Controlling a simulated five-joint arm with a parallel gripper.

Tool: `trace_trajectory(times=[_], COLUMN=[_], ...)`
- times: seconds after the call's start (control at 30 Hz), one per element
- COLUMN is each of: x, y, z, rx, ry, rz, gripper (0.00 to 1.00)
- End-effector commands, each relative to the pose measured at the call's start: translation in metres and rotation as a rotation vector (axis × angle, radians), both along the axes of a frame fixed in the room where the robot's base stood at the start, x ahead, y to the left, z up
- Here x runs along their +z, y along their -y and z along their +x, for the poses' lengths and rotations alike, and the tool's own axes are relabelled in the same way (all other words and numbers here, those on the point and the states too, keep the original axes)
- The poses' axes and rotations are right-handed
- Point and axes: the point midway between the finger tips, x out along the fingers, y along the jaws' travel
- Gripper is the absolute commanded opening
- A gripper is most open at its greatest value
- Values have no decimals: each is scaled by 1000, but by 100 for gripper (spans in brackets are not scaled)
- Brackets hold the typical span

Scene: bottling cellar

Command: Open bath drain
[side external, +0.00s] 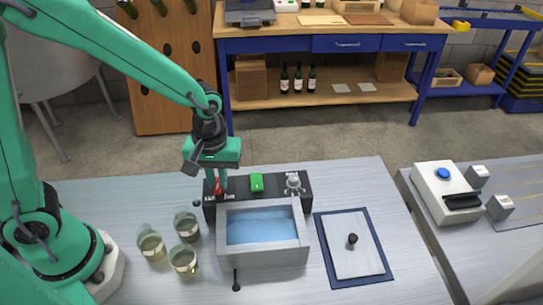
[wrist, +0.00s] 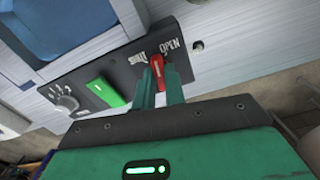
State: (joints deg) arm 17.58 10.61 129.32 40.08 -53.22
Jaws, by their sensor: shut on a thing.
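The grey bath (side external: 268,254) stands on the bench with blue water (side external: 262,226) in it. A black panel (side external: 238,199) runs along its far side. On the panel a red lever (wrist: 157,66) stands by the printed words SHUT and OPEN. In the wrist view it points between the two words. It also shows in the side view (side external: 217,188). My gripper (side external: 216,180) is over the left end of the panel, shut on the red lever with a finger on each side.
A green switch (side external: 257,183) and a round grey knob (side external: 293,184) sit on the same panel, right of my gripper. Several glass jars (side external: 187,225) stand left of the bath. A lid with a black knob (side external: 352,240) lies right, on a blue-edged mat.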

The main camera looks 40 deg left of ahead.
Motion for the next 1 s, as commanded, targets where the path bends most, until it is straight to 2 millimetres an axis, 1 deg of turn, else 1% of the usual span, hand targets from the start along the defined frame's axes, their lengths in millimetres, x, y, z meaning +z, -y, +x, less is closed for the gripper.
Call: trace_trajectory(times=[0.3,0.53,0.73,1.0], x=[1,1,1,1], y=[0,0,0,0], z=[0,0,0,0], rx=[-298,-483,-586,-638], ry=[-1,-1,-1,-1], rz=[0,0,0,0], gripper=[0,0,0,0])
